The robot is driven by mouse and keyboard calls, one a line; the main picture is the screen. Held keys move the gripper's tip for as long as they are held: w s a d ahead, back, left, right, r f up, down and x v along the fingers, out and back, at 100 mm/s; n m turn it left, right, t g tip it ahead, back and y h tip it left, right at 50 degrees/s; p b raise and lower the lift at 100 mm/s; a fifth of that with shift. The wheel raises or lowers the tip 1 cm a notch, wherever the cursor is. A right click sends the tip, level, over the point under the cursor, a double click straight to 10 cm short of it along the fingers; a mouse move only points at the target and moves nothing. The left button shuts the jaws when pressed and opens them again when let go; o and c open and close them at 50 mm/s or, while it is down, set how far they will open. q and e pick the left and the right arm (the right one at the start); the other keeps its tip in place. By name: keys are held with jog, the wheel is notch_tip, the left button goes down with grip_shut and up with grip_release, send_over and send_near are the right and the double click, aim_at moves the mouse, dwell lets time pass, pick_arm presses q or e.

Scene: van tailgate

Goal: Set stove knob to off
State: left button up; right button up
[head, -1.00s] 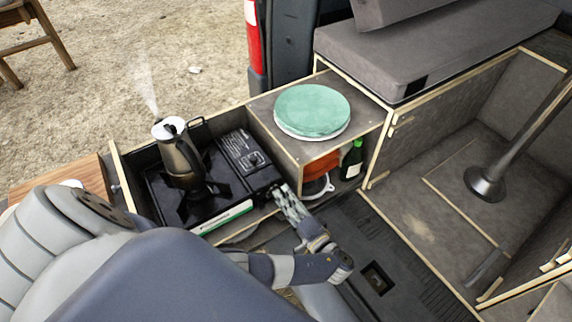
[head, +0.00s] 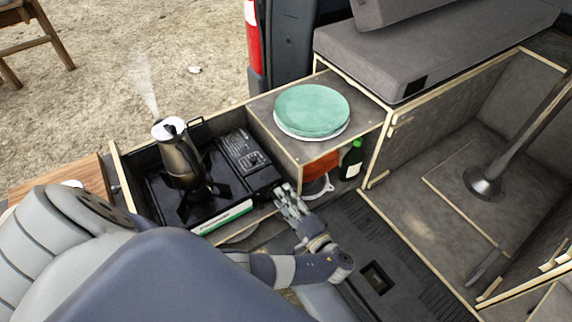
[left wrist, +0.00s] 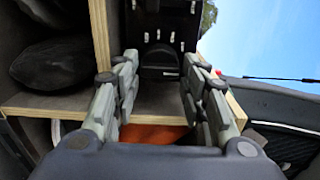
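The black camping stove (head: 160,190) sits in the wooden tailgate compartment, with its control side at the right. A steaming metal coffee pot (head: 178,155) stands on its burner. My left gripper (head: 281,190) is just off the stove's front right corner. In the left wrist view its two fingers (left wrist: 160,75) are spread, with nothing held between them. A dark rounded part that looks like the stove knob (left wrist: 159,65) shows beyond and between the fingertips, apart from them. Its setting cannot be read. In the head view I cannot make out the knob. My right gripper is not in view.
A wooden box right of the stove carries a green round plate stack (head: 312,110). An orange item (head: 322,164) and a green bottle (head: 352,158) stand under its top, close to the gripper. The dark floor (head: 375,240) right of the gripper is mostly clear.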

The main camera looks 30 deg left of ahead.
pick_arm(q)
jog(key=v, duration=0.7)
jog(key=shift+d, duration=0.25)
jog(key=shift+s+f, duration=0.1)
dwell(0.4)
jog(key=s+a+f+m+g+h+b, duration=0.1)
jog(key=s+a+f+m+g+h, duration=0.2)
jog(key=s+f, duration=0.7)
jog(key=s+a+f+g+h+b, duration=0.15)
jog(key=s+f+h, duration=0.3)
jog(key=f, duration=1.05)
jog(key=s+d+f+n+h+b, duration=0.1)
jog(key=s+f+n+h, duration=0.1)
jog(key=s+f+h, duration=0.2)
jog(key=s+d+f+n+g+h, duration=0.1)
jog(key=s+f+n+h, duration=0.2)
jog(key=s+f, duration=0.8)
jog(key=s+h, duration=0.2)
jog(key=s, duration=0.3)
jog(key=shift+s+d+b, duration=0.2)
jog(key=shift+s+b, duration=0.1)
jog(key=shift+b, duration=0.05)
